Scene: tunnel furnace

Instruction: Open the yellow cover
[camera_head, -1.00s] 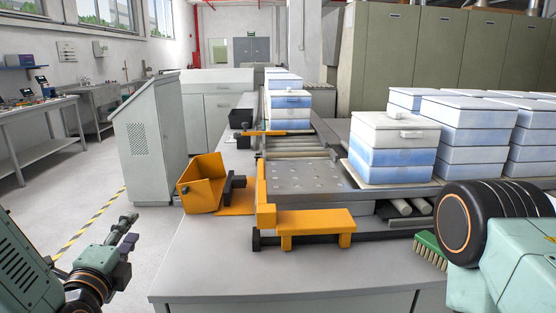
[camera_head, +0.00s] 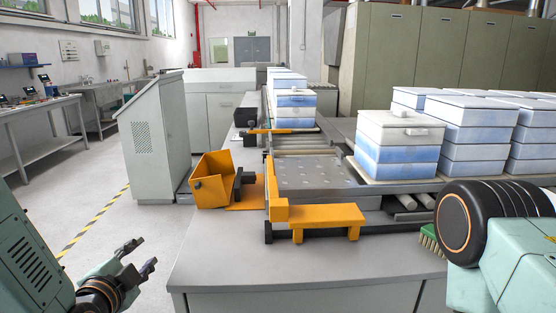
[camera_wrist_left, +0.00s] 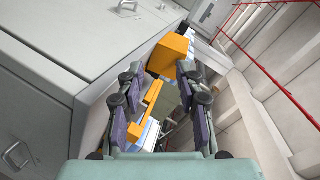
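The yellow cover (camera_head: 212,180) is a box-like orange-yellow hood, tilted, at the left side of the conveyor. It also shows in the left wrist view (camera_wrist_left: 171,55), ahead between the finger tops. My left gripper (camera_head: 147,255) is open and empty, in front of the cover and to its left, well apart from it. Its two spread fingers also show in the left wrist view (camera_wrist_left: 160,100).
Blue-white boxes (camera_head: 398,145) stack on the right. A green brush (camera_head: 429,238) lies near my right arm.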

